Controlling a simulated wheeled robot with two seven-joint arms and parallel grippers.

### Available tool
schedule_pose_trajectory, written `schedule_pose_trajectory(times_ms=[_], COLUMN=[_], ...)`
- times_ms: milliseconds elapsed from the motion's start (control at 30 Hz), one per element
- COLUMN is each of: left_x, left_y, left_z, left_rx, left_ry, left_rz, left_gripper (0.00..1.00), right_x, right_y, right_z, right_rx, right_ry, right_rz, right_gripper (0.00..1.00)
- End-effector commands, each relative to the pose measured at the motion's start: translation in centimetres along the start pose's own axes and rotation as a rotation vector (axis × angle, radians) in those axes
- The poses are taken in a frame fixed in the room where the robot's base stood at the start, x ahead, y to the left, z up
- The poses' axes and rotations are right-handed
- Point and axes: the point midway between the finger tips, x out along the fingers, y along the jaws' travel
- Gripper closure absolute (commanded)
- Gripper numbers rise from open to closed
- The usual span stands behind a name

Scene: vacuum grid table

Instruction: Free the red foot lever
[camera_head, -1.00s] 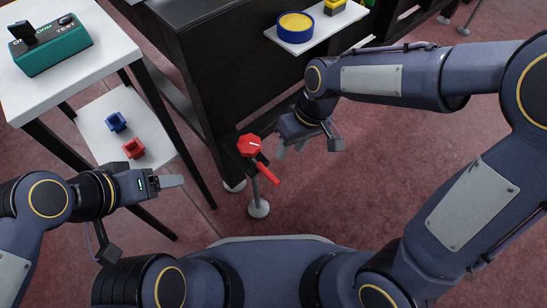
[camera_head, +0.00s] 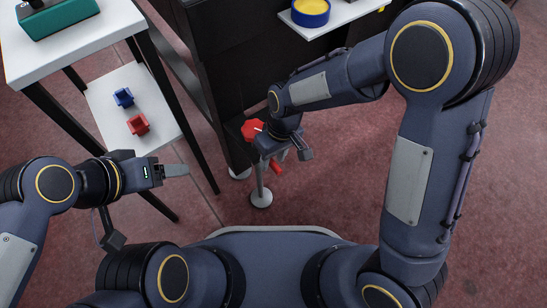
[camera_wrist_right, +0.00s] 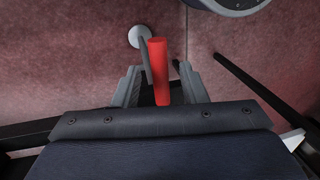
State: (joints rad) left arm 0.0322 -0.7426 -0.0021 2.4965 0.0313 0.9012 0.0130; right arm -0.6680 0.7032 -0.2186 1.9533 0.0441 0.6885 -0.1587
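The red foot lever (camera_head: 276,167) sticks out from a thin post, below a red octagonal head (camera_head: 251,129), at the corner of the dark table. My right gripper (camera_head: 272,163) is over it and hides part of the lever and post. In the right wrist view the red lever (camera_wrist_right: 161,72) lies between the two fingers of my open right gripper (camera_wrist_right: 160,84), with a gap on each side. My left gripper (camera_head: 178,170) is held out left of the lever, away from it. It is seen edge-on, so its opening cannot be told.
A white side table (camera_head: 121,36) carries a green box (camera_head: 58,17). Its lower shelf (camera_head: 105,84) holds a blue piece (camera_head: 123,97) and a red piece (camera_head: 138,124). The dark table body (camera_head: 235,75) stands behind the lever. The post's round foot (camera_head: 261,198) rests on open floor.

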Motion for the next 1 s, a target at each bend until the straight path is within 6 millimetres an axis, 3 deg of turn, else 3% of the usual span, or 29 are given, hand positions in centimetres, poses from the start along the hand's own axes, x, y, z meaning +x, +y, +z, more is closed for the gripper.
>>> schedule_pose_trajectory(times_ms=[200, 500, 1000], left_x=[-0.03, -0.03, -0.37], left_y=[0.01, 0.01, 0.17], left_z=[-0.02, -0.02, -0.19], left_rx=[0.0, 0.0, 0.0], left_ry=[0.0, 0.0, 0.0], left_rz=[0.0, 0.0, 0.0], left_gripper=[0.33, 0.33, 0.33], right_x=[-0.02, -0.03, -0.2], right_y=[0.0, 0.01, 0.38], right_z=[0.02, 0.03, 0.01], right_rx=[0.0, 0.0, -0.043], right_ry=[0.0, -0.001, -0.011], right_rz=[0.0, 0.0, -0.001], right_gripper=[0.63, 1.0, 1.0])
